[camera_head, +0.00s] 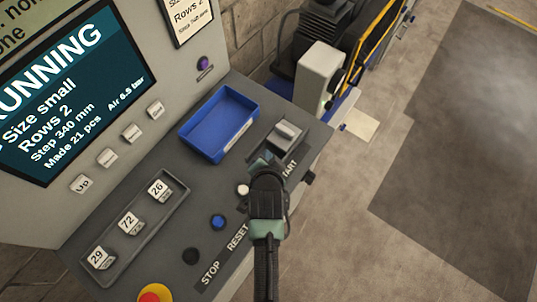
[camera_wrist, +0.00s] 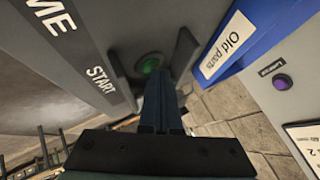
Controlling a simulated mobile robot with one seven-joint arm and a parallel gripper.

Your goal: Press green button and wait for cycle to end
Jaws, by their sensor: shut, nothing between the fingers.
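The green button (camera_wrist: 151,64) shows in the wrist view beside the START label (camera_wrist: 101,80). My gripper (camera_wrist: 167,78) is shut and empty, its fingertips right at the button and partly covering it. I cannot tell whether they touch it. In the head view my gripper (camera_head: 262,163) is over the console near the START label (camera_head: 290,167) and hides the green button. The screen (camera_head: 70,95) reads RUNNING, Size small, Rows 2, Step 340 mm, Made 21 pcs, Air 6.5 bar.
A blue tray (camera_head: 196,151) labelled Old parts and a raised grey block (camera_head: 284,134) are near my gripper. A white button (camera_head: 243,190), a blue button (camera_head: 217,222), a black button (camera_head: 191,256) and a red stop button (camera_head: 154,294) line the console. Floor at right is open.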

